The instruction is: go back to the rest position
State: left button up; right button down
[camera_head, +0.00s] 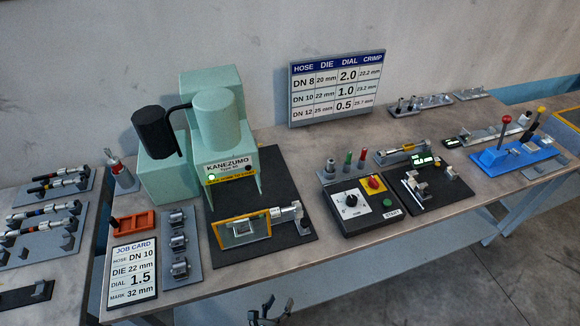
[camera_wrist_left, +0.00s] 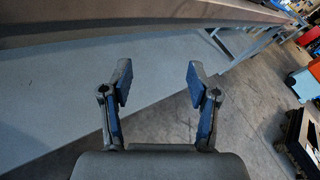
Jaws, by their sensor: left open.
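My left gripper (camera_head: 270,312) shows at the bottom edge of the head view, in front of and below the bench's front edge. In the left wrist view its two fingers (camera_wrist_left: 158,85) are spread apart with nothing between them. Behind them are the underside area of the bench and the grey floor. My right gripper is not in either view.
The workbench (camera_head: 330,262) carries a green crimping machine (camera_head: 215,140), a job card (camera_head: 134,270), a dial control box (camera_head: 358,208) and a blue lever fixture (camera_head: 515,157). A settings board (camera_head: 338,87) stands at the back. Floor (camera_head: 500,270) in front is clear at right.

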pick_arm(q)
jog(key=s+a+f+n+g+y, duration=0.25)
jog(key=a+f+n, duration=0.3)
jog(key=f, duration=0.45)
jog(key=s+a+f+n+g+y, duration=0.15)
jog(key=s+a+f+n, duration=0.35)
jog(key=f, duration=0.5)
jog(key=s+a+f+n+g+y, duration=0.1)
jog(key=s+a+f+n+g, duration=0.2)
jog(key=f+n, duration=0.5)
jog(key=s+a+f+n+g, duration=0.3)
jog(key=s+f+n, duration=0.3)
jog(key=s, duration=0.4)
jog(key=s+a+f+n+g+y, duration=0.1)
jog(key=s+a+f+n+g, duration=0.2)
jog(key=s+f+n, duration=0.4)
jog(key=s+a+n, duration=0.1)
jog(key=s+n, duration=0.1)
jog(key=s, duration=0.1)
jog(key=shift+s+a+b, duration=0.2)
jog(key=shift+s+b, duration=0.05)
jog(key=shift+b, duration=0.05)
